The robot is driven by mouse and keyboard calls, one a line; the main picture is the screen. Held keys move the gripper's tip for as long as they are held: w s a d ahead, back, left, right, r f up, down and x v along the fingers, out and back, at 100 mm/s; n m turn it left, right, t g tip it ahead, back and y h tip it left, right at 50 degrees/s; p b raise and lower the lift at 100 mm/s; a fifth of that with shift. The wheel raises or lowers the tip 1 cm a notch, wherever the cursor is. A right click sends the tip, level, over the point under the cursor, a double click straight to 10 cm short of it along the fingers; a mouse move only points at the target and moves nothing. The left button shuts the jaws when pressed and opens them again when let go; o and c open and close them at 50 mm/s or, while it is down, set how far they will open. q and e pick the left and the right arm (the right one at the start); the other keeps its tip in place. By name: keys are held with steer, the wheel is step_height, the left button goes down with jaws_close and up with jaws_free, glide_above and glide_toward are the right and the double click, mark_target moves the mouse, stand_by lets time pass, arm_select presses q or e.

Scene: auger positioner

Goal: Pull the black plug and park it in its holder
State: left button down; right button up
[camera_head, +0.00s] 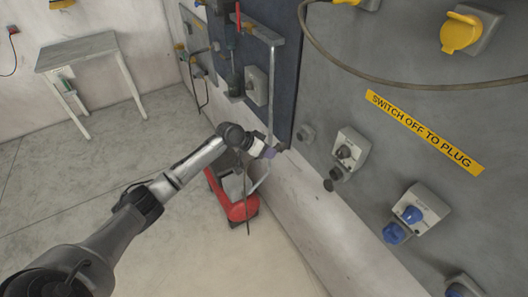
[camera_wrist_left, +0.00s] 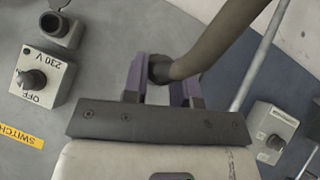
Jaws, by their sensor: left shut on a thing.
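My left gripper (camera_head: 272,151) is shut on the black plug (camera_head: 282,147) in front of the grey wall panel. In the left wrist view the purple fingers of my left gripper (camera_wrist_left: 163,88) sit on both sides of the black plug (camera_wrist_left: 158,70), and a thick dark cable runs from it to the upper right. The 230 V switch box (camera_head: 347,155) has an empty-looking socket below it with its dark lid open; the box also shows in the left wrist view (camera_wrist_left: 42,85). A round grey fitting (camera_head: 306,133), possibly the holder, is on the panel close to the plug.
A blue plug (camera_head: 393,233) sits under another switch box (camera_head: 425,210). A brown cable (camera_head: 400,82) hangs across the panel. A red machine (camera_head: 240,208) stands on the floor below my left arm. A small table (camera_head: 75,52) is at the back left; the floor between is clear.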

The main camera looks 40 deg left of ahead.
mark_target(280, 144)
arm_select(q)
steer(key=shift+a+r, duration=0.15)
steer(key=shift+a, duration=0.1)
steer(key=shift+w, duration=0.1)
steer(key=shift+w+d, duration=0.1)
steer(key=shift+w, duration=0.2)
steer(key=shift+w+d+b, duration=0.2)
steer(key=shift+w+b, duration=0.15)
steer(key=shift+w, duration=0.35)
steer(key=shift+w+d+b, duration=0.15)
steer(key=shift+w+b, duration=0.2)
steer(key=shift+w, duration=0.3)
steer(key=shift+w+d+b, duration=0.15)
steer(key=shift+w+b, duration=0.1)
steer(key=shift+w, duration=0.3)
steer(key=shift+w+d+b, duration=0.15)
steer(key=shift+w+b, duration=0.05)
steer(key=shift+w, duration=0.3)
arm_select(e)
steer(key=shift+a+f, duration=0.2)
steer(key=shift+f, duration=0.4)
steer(key=shift+a+f, duration=0.15)
steer(key=shift+f, duration=0.45)
steer(key=shift+a+r, duration=0.15)
steer(key=shift+r, duration=0.1)
arm_select(q)
steer(key=shift+p, duration=0.4)
arm_select(e)
steer(key=shift+r, duration=0.2)
steer(key=shift+r, duration=0.15)
